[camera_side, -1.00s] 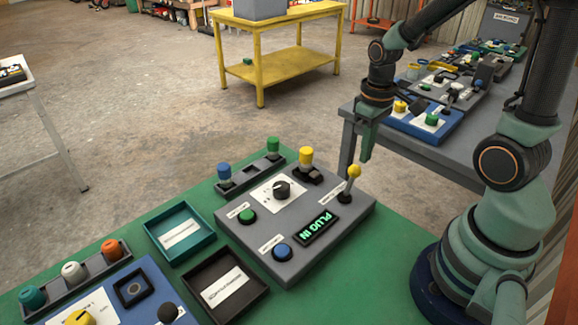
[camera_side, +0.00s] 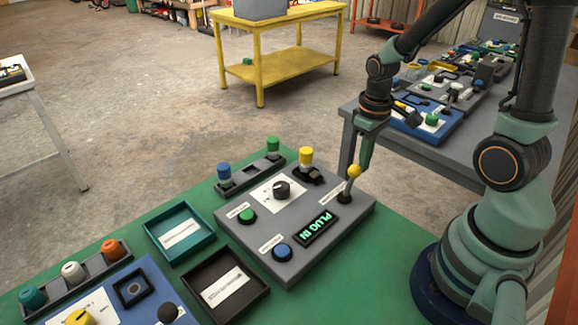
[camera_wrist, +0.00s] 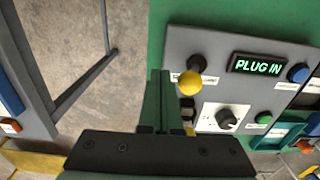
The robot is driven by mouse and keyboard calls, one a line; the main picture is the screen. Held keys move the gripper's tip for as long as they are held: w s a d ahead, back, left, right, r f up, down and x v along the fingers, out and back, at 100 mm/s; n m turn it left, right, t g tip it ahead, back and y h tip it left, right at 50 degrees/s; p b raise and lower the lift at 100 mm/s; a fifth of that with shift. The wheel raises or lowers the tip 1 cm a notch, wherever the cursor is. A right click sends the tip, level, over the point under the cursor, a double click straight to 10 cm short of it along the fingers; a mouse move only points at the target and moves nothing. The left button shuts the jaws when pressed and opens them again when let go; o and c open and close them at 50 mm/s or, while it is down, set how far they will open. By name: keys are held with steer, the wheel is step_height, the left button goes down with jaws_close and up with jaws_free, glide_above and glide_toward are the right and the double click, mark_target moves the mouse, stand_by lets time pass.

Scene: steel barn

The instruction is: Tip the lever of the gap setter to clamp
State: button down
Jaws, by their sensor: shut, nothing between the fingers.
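The gap setter is a grey panel (camera_side: 330,255) on the green table. Its lever (camera_side: 354,171) has a yellow ball on a short dark stem near the panel's far right corner; in the wrist view the yellow ball (camera_wrist: 190,83) stands off its dark base. The panel's display (camera_side: 316,228) reads PLUG IN. My gripper (camera_side: 364,171) is shut and empty, pointing down just beside the ball. In the wrist view my gripper (camera_wrist: 159,73) lies left of the ball with a narrow gap. The lever's label is too small to read.
The panel also carries a black dial (camera_side: 282,188), a yellow-topped plug (camera_side: 306,157), a green button (camera_side: 247,216) and a blue button (camera_side: 283,251). Teal (camera_side: 180,250) and dark (camera_side: 245,302) trays lie left of it. A grey bench (camera_side: 440,160) stands behind right.

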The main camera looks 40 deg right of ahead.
mark_target(354, 167)
steer(key=shift+f, duration=0.3)
steer(key=shift+a, duration=2.1)
steer(key=shift+d, duration=0.25)
steer(key=shift+d+r, duration=0.1)
steer(key=shift+d, duration=0.3)
steer(key=shift+r, duration=3.45)
steer(key=shift+r, duration=0.1)
